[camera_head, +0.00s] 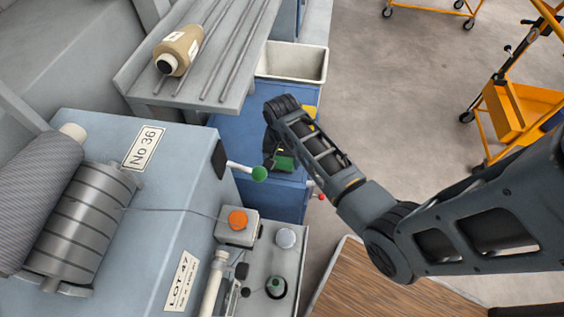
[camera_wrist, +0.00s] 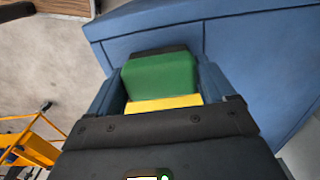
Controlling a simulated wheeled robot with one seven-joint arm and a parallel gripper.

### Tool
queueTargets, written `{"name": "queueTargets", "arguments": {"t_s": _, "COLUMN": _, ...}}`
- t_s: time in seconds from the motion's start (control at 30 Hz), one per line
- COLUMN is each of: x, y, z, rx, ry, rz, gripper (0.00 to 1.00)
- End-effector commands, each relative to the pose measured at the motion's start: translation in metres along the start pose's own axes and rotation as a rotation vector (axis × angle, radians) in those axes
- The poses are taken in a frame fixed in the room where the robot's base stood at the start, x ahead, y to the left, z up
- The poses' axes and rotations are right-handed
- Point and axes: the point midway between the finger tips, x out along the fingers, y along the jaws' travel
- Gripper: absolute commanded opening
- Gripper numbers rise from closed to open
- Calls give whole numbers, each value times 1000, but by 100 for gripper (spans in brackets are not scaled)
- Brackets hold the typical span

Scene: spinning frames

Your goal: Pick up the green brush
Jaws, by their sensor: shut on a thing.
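The green brush (camera_wrist: 160,77) shows in the wrist view as a green block with a dark strip along its far edge. My gripper (camera_wrist: 160,85) has its two fingers on either side of it and is shut on it. In the head view the green brush (camera_head: 285,163) shows as a small green patch at the end of my gripper (camera_head: 278,158), in front of the blue cabinet. The rest of the brush is hidden by my gripper and arm. I cannot tell whether the brush touches the surface below it.
A yellow thing (camera_wrist: 165,103) lies just behind the brush in the wrist view. The blue cabinet (camera_head: 235,130) carries a pale bin (camera_head: 292,62). A green-knobbed lever (camera_head: 258,174) sticks out left of my gripper.

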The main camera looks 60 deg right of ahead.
Motion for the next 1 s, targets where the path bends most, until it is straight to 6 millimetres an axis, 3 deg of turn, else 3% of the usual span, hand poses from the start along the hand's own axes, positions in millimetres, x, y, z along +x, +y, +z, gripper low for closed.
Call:
{"name": "queueTargets", "arguments": {"t_s": 0.37, "x": -8, "y": 0, "z": -1, "rx": 0, "ry": 2, "rz": -2, "gripper": 52}}
{"name": "queueTargets", "arguments": {"t_s": 0.6, "x": -44, "y": -1, "z": -1, "rx": -1, "ry": 4, "rz": -4, "gripper": 52}}
{"name": "queueTargets", "arguments": {"t_s": 1.0, "x": -92, "y": 78, "z": -38, "rx": 3, "ry": 3, "rz": -2, "gripper": 52}}
